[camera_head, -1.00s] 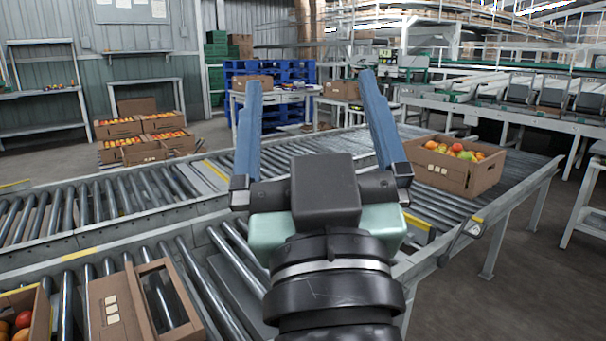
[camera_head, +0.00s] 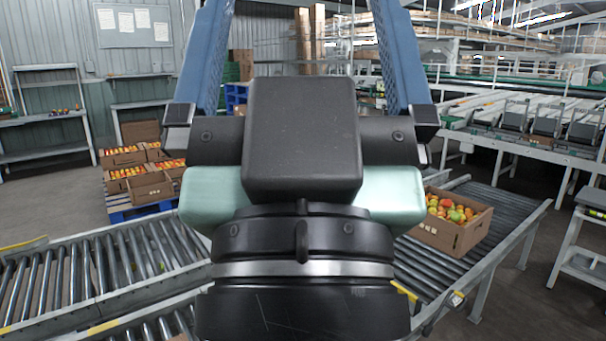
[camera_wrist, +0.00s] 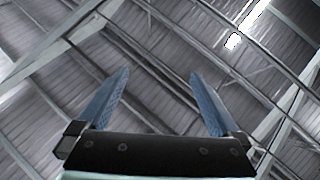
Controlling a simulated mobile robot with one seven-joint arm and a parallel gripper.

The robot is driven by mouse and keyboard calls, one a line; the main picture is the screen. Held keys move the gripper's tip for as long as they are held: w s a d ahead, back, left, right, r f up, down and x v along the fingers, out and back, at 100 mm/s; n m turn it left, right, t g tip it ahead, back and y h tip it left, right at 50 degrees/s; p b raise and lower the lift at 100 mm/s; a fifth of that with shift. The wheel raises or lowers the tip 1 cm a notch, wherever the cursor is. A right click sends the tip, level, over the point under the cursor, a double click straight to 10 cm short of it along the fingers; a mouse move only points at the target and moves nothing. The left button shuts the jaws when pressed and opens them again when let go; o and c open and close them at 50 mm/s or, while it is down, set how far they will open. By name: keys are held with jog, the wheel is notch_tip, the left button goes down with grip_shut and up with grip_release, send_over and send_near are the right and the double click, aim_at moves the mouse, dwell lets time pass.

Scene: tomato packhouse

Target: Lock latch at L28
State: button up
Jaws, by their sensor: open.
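My gripper (camera_head: 305,30) fills the upper middle of the head view, with its two blue fingers wide apart, pointing up and empty. It also shows in the wrist view (camera_wrist: 160,76), where only the roof structure lies beyond the fingers. A small metal fitting (camera_head: 458,299) with a yellow mark sits on the near side rail of the right roller conveyor; I cannot tell whether it is a latch. No label reading L28 can be made out. My gripper is well apart from that fitting, and my arm hides the middle of the conveyors.
A carton of tomatoes (camera_head: 452,238) stands on the right roller conveyor (camera_head: 500,215). Another roller conveyor (camera_head: 75,275) runs at the lower left. Several tomato cartons (camera_head: 150,188) stand on a blue pallet (camera_head: 130,211) behind it. A grey stand (camera_head: 582,262) is at the right, with open floor between.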

notch_tip(320, 180, up, 11)
jog(key=p, duration=0.9)
jog(key=shift+r, duration=0.15)
